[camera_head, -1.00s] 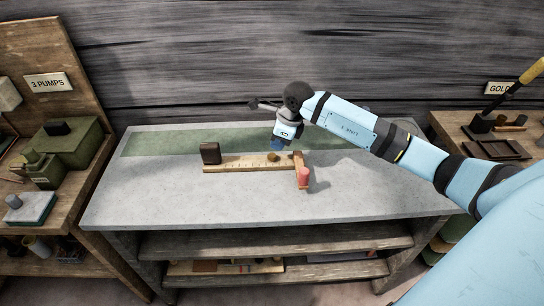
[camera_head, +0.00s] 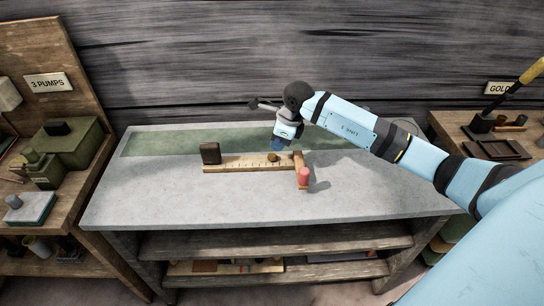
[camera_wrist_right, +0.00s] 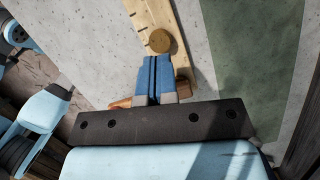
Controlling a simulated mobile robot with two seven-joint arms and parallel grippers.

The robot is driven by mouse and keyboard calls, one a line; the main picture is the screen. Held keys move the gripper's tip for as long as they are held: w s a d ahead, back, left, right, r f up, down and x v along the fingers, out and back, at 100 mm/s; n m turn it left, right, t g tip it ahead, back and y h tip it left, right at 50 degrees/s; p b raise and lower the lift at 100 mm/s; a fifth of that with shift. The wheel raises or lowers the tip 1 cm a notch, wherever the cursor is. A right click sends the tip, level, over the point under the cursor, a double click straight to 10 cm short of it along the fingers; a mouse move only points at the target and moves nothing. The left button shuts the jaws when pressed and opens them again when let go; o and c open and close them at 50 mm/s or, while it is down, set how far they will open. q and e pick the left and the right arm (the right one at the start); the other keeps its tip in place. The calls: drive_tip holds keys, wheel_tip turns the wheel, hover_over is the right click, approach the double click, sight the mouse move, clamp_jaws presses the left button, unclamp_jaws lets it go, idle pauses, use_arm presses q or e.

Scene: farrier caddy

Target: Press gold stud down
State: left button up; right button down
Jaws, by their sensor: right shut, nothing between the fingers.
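The gold stud (camera_head: 272,157) is a small round brass-coloured knob on a pale wooden bar (camera_head: 238,163) with dark tick marks. The bar lies on the grey bench top. In the right wrist view the stud (camera_wrist_right: 161,41) shows just past the fingertips. My right gripper (camera_head: 277,148) has blue fingers, shut with nothing between them, pointing down close behind the stud. In the right wrist view the gripper (camera_wrist_right: 155,60) ends right at the stud's edge; I cannot tell whether they touch. My left gripper is out of view.
A dark block (camera_head: 209,153) stands at the bar's left end. A red cylinder (camera_head: 303,175) stands on the wooden crosspiece at its right end. The rest of the grey bench top (camera_head: 150,190) is clear. Side benches with tools stand left and right.

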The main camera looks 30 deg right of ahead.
sight(276, 156)
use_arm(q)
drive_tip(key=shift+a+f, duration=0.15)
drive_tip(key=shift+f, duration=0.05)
use_arm(e)
drive_tip(key=shift+f, duration=0.2)
drive_tip(key=shift+f, duration=0.1)
drive_tip(key=shift+f+b, duration=0.55)
drive_tip(key=shift+b, duration=0.05)
drive_tip(key=shift+f+b, duration=0.3)
drive_tip(key=shift+f, duration=0.05)
drive_tip(key=shift+f+b, duration=0.5)
drive_tip(key=shift+f, duration=0.25)
drive_tip(key=shift+f+b, duration=0.3)
drive_tip(key=shift+f, duration=0.1)
drive_tip(key=shift+r+p, duration=0.45)
drive_tip(key=shift+r, duration=0.2)
drive_tip(key=shift+r+p, duration=1.4)
drive_tip(key=shift+r, duration=1.1)
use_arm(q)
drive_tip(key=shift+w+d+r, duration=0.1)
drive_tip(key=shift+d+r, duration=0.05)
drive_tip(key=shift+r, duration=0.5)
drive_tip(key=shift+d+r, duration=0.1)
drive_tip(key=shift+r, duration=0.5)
